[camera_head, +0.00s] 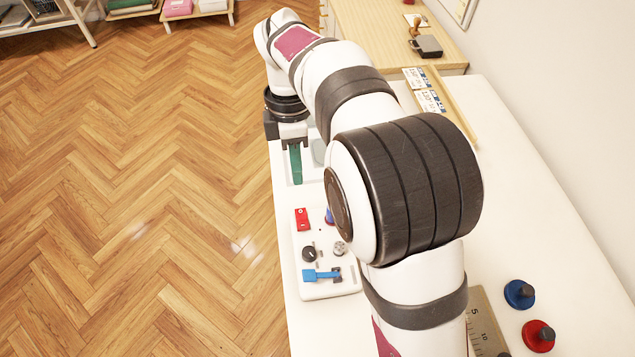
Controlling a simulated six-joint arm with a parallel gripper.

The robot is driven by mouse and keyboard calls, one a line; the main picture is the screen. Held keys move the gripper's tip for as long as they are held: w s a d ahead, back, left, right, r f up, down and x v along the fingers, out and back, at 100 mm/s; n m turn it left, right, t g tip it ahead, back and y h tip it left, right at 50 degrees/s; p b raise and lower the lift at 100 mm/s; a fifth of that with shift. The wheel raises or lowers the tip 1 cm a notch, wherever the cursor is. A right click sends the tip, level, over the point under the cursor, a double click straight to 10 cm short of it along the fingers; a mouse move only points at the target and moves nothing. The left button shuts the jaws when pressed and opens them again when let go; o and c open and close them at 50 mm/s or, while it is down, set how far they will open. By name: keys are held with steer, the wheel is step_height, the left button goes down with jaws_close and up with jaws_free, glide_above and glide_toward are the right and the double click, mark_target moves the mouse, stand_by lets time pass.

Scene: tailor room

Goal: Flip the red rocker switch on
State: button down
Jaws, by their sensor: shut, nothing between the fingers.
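The red rocker switch (302,219) sits near the upper left corner of a white control panel (321,290) on the white table. Which side of the rocker is pressed is too small to tell. My gripper (295,146) points down beyond the switch, farther up the picture, above a green strip (295,167). It is shut and empty, and apart from the switch. My arm covers the panel's right side.
The panel also carries a dark knob (309,254), a silver knob (340,248), a blue lever (322,275) and a partly hidden blue part (329,216). Blue (519,294) and red (538,335) knobbed discs stand at lower right. The table's left edge is close to the panel.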

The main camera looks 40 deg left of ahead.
mark_target(303, 227)
steer(key=f, duration=0.4)
steer(key=s+d+f, duration=0.1)
steer(key=f, duration=0.9)
steer(key=shift+s+d, duration=0.25)
steer(key=shift+d, duration=0.05)
steer(key=shift+r, duration=0.1)
steer(key=shift+s+d+f, duration=0.1)
steer(key=shift+f, duration=0.2)
steer(key=shift+w+a+r, duration=0.35)
steer(key=shift+w+a, duration=0.15)
steer(key=shift+w, duration=0.05)
